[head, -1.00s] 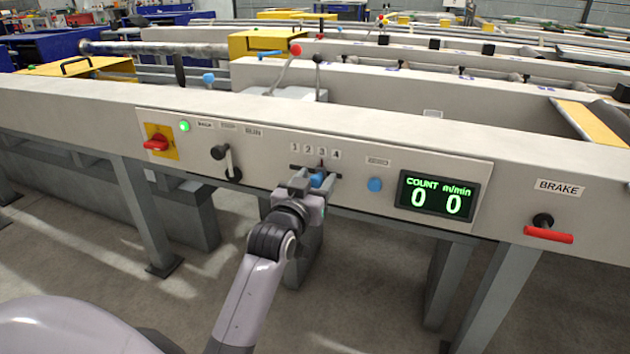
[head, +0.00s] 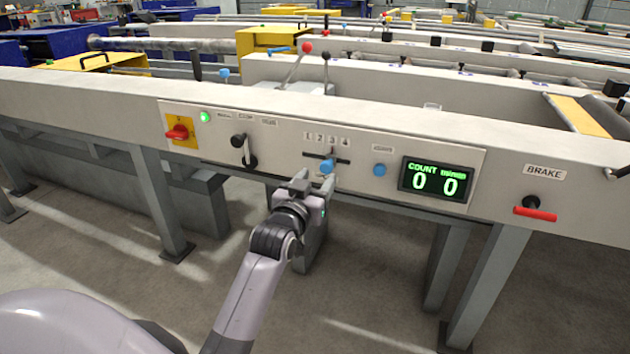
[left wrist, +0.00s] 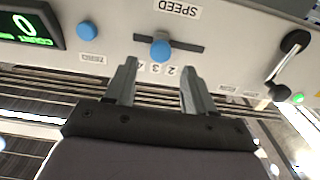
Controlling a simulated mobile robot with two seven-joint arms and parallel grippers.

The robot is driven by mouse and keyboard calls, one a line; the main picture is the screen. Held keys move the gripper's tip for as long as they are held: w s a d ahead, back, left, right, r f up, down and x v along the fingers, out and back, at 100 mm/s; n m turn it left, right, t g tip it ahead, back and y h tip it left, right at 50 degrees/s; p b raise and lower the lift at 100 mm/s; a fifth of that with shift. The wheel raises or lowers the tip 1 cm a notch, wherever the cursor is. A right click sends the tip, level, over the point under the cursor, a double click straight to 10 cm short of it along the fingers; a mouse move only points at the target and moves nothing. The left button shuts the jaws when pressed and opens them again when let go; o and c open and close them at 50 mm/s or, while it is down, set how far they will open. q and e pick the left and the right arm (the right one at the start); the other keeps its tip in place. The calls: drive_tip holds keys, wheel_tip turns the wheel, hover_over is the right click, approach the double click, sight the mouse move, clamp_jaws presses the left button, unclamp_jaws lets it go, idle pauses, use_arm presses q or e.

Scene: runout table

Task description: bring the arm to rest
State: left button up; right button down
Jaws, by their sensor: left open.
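My left gripper (head: 311,186) is open and empty, just in front of and below the blue speed knob (head: 327,166) on the panel. In the left wrist view the two fingers (left wrist: 157,75) point toward the knob (left wrist: 160,50), which stands beyond their tips, apart from them. The knob's lever is in its slot near the mark 3. My left arm reaches up from the bottom of the head view. My right gripper is not in view.
The panel also bears a red switch (head: 178,132), a black-handled lever (head: 240,148), a blue button (head: 380,170) and a display (head: 436,178) reading 0 and 0. A red brake handle (head: 535,214) sticks out at right. Open floor (head: 375,290) lies before the table.

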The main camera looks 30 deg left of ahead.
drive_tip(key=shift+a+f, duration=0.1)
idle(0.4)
use_arm(q)
drive_tip(key=s+d+f+m+g+h, duration=0.35)
drive_tip(key=s+d+f, duration=0.35)
drive_tip(key=s+d, duration=0.45)
drive_tip(key=s+d+f+m+g+h, duration=0.2)
drive_tip(key=s+d+f+h, duration=0.4)
drive_tip(key=s+d, duration=0.5)
drive_tip(key=s+a+r+g+y+p, duration=0.1)
drive_tip(key=a+r+p, duration=0.3)
drive_tip(key=p, duration=0.9)
drive_tip(key=s+a+r+y+p, duration=0.2)
drive_tip(key=s+a+r+p, duration=0.2)
drive_tip(key=r+p, duration=0.5)
drive_tip(key=p, duration=0.5)
drive_tip(key=shift+r+g, duration=0.25)
drive_tip(key=shift+g, duration=0.1)
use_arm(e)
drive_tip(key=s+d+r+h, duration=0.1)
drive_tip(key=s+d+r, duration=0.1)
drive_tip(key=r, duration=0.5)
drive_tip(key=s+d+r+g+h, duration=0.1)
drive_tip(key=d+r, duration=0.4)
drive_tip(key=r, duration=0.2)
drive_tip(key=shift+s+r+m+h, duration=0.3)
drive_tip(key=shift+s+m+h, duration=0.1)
